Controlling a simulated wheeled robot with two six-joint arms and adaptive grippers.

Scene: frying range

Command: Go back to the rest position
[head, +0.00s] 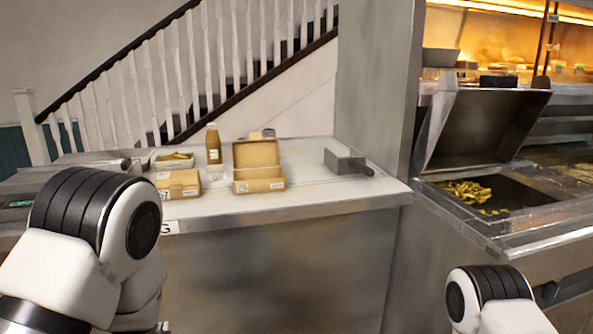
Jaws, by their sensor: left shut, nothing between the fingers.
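My left arm comes in at the left and bends down in front of the counter. Only a small piece of my left gripper (163,327) shows at the bottom edge, below the white wrist; it is shut and empty. Most of it is cut off by the frame. My right arm shows at the lower right, in front of the fryer's side, but its gripper is not in view.
A steel counter (300,203) holds an open carton (259,186), a closed carton (180,191), a brown bottle (213,146), a tray of food (174,163) and a metal scoop (346,162). At right, a chip bin (520,190) stands under a raised lid (478,125).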

